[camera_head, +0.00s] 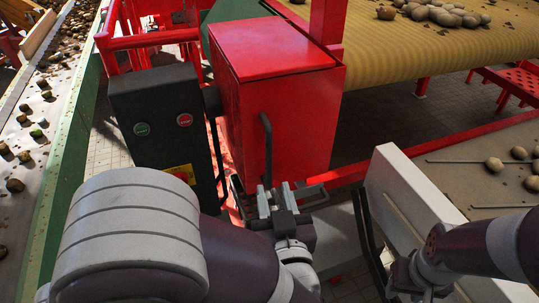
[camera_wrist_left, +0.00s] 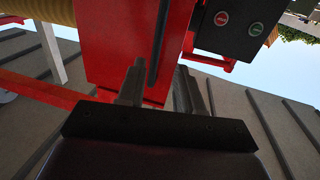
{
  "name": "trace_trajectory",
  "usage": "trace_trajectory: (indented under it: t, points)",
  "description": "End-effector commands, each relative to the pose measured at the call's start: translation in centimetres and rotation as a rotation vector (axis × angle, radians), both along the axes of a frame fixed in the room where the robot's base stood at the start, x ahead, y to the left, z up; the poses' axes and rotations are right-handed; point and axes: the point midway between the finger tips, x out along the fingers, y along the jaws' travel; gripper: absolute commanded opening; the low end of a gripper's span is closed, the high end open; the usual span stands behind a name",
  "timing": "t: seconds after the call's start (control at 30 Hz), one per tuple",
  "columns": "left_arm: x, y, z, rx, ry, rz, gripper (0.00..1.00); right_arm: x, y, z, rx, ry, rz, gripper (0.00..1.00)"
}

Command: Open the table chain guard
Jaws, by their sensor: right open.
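The red table chain guard (camera_head: 290,110) is a box with a flat top, standing upright and seemingly closed in the middle of the head view. A black bar handle (camera_head: 266,140) runs down its front. The guard (camera_wrist_left: 112,45) and handle (camera_wrist_left: 160,40) also show in the left wrist view. My left gripper (camera_head: 275,199) is at the handle's lower end, its fingers apart. In the wrist view the handle lines up with the gap between the fingers (camera_wrist_left: 160,90); I see no grip on it. My right gripper (camera_head: 400,284) is low, away from the guard, its fingertips hard to make out.
A black control box (camera_head: 155,115) with green and red buttons stands just left of the guard. A yellow-brown conveyor (camera_head: 400,55) with potatoes lies behind. A pale side panel (camera_head: 405,200) is near my right arm. A green-edged conveyor (camera_head: 75,165) runs along the left.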

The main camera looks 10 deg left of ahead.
Motion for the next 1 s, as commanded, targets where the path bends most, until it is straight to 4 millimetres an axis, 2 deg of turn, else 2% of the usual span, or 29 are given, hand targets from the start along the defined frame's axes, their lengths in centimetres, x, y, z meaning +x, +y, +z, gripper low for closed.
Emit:
trace_trajectory:
  t: [0.03,0.2,0.33,0.5,0.8,0.87,0.9,0.93,1.0]
  points:
    - [1.3,0.7,0.6,0.002,0.002,0.009,0.36,0.0,0.0,1.1,0.000,0.000,0.000,0.43]
    - [5.3,2.4,0.5,0.001,0.004,0.006,0.36,0.0,0.0,2.7,0.000,0.000,0.000,0.43]
    - [7.3,3.1,0.4,-0.002,0.001,0.002,0.36,0.0,0.0,3.3,0.000,0.000,0.000,0.43]
    - [8.7,3.6,0.1,-0.003,0.002,-0.002,0.36,0.0,0.0,3.7,0.000,0.000,0.000,0.43]
    - [8.9,3.7,0.0,-0.003,0.002,-0.004,0.36,0.0,0.0,3.6,0.000,0.000,0.000,0.43]
    - [8.9,3.7,0.0,-0.003,0.001,-0.004,0.16,0.0,0.0,3.7,0.000,0.000,0.000,0.43]
    - [8.9,3.7,0.0,-0.003,0.002,-0.004,0.03,0.0,0.0,3.6,0.000,0.000,0.000,0.43]
    - [8.9,3.7,0.0,-0.003,0.001,-0.004,0.00,0.0,0.0,3.7,0.000,0.000,0.000,0.43]
    - [8.9,3.7,0.0,-0.004,0.001,-0.004,0.00,0.0,0.0,3.7,0.000,0.000,0.000,0.43]
